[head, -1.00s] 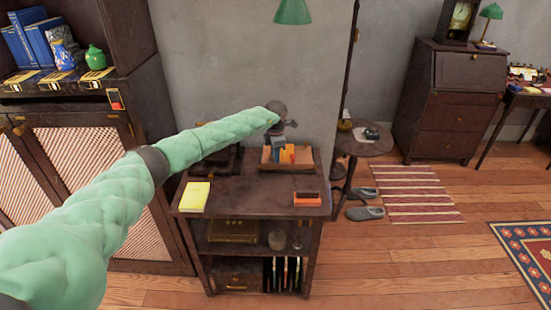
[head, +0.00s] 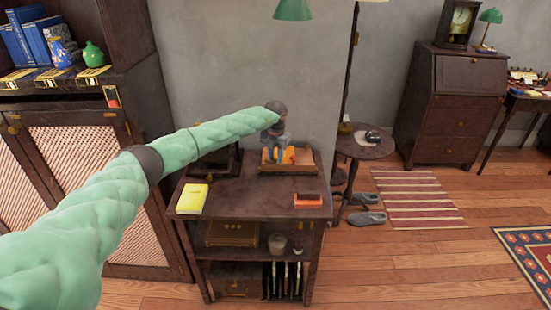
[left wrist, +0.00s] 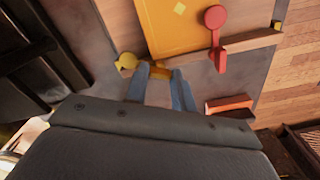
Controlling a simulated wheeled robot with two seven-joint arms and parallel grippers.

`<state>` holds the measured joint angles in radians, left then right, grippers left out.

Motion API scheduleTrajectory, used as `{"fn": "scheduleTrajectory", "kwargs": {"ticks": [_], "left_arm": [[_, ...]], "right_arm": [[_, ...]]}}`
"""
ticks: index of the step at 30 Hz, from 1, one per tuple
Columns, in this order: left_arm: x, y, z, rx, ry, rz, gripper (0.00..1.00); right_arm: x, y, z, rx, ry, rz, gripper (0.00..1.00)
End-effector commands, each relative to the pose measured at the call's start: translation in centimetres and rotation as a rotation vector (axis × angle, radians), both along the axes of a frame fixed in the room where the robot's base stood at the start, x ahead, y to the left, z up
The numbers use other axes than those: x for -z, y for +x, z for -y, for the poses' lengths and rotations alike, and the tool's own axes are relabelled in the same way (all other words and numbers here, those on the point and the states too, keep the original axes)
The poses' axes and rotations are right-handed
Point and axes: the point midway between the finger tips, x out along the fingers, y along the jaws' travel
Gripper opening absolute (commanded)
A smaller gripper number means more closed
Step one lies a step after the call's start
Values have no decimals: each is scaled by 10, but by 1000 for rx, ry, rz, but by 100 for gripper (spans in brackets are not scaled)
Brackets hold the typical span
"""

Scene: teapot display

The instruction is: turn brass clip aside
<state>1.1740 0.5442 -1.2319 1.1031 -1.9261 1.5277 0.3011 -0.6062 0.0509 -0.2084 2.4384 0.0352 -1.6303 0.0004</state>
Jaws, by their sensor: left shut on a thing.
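In the left wrist view, the brass clip (left wrist: 126,62) shows as a yellow disc left of my fingers, at the edge of an orange panel (left wrist: 178,25) in a wooden frame. A yellow part, apparently the clip's bar, lies between my fingertips. My left gripper (left wrist: 161,72) is shut on it, with blue-grey fingers on either side. A red clip (left wrist: 215,38) lies to the right across the frame's edge. My right gripper is not in view.
The dark cabinet (head: 245,192) carries a yellow book (head: 192,198) at left and an orange-and-black block (head: 308,201) at right. A dark case (head: 215,163) stands left of the wooden stand (head: 292,169). A round side table (head: 365,148) stands to the right.

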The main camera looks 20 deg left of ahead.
Motion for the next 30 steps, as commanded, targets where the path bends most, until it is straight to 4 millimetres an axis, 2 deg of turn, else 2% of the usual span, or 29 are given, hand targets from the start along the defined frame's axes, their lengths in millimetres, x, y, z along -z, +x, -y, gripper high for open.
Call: {"fn": "scheduleTrajectory", "kwargs": {"ticks": [6,15,30], "left_arm": [[0,1,-1,-193,0,3,3],[-1,1,0,-393,0,3,3],[-2,1,0,-504,0,3,3]], "right_arm": [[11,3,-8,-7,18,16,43],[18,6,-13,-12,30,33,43],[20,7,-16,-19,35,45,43]]}}
